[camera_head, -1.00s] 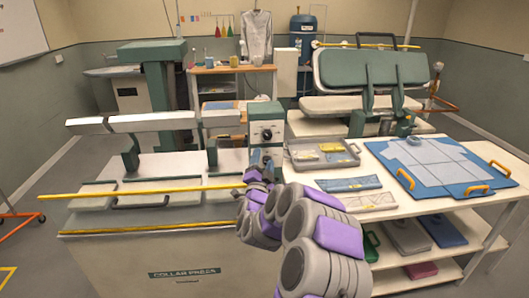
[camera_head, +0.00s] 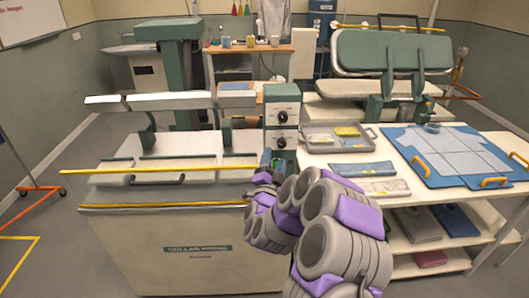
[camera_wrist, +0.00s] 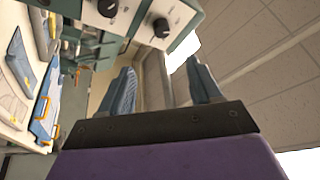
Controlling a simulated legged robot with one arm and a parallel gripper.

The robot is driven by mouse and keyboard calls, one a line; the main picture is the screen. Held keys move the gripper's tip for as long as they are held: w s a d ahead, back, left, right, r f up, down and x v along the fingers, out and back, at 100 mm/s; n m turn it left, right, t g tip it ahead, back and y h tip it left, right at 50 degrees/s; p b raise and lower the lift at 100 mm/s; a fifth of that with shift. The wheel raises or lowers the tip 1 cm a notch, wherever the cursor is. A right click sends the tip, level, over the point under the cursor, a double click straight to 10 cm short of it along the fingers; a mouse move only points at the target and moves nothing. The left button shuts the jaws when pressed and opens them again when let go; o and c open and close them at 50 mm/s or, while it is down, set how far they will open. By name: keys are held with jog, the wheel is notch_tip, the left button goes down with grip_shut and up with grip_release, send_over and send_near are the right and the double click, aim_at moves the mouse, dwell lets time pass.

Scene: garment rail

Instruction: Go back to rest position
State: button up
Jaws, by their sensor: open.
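My gripper (camera_wrist: 162,82) shows in the wrist view with its two blue fingers wide apart and nothing between them. In the head view my arm reaches from the lower right, and my gripper (camera_head: 270,168) is small and partly hidden by the arm's own links. It is just below the press's control box (camera_head: 282,117), near the right end of the collar press (camera_head: 190,255). I cannot tell from the head view whether it touches the press. The control box's dark knobs also show at the top of the wrist view.
Right of the press, a white table (camera_head: 312,159) bears a grey tray (camera_head: 372,139), folded cloths and a blue board (camera_head: 450,178) with orange handles. Another press (camera_head: 390,52) stands behind. An orange-footed stand (camera_head: 42,190) is at left, with open floor nearby.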

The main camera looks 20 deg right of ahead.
jog(key=shift+a, duration=0.1)
jog(key=a+r+n+g+y, duration=0.1)
jog(key=a+n+g+y, duration=0.1)
jog(key=a+n+y, duration=0.7)
jog(key=s+a+f+n+g+y, duration=0.1)
jog(key=s+a+n+g+y, duration=0.3)
jog(key=s+a, duration=0.55)
jog(key=s+d+n+g, duration=0.2)
jog(key=s+g, duration=0.5)
jog(key=s, duration=1.2)
jog(key=s+d+n+g+h, duration=0.1)
jog(key=s+d+g, duration=0.2)
jog(key=s, duration=1.7)
jog(key=g, duration=0.4)
jog(key=shift+s+f+n+h, duration=0.2)
jog(key=shift+f+n+h, duration=0.1)
jog(key=shift+f+n, duration=0.1)
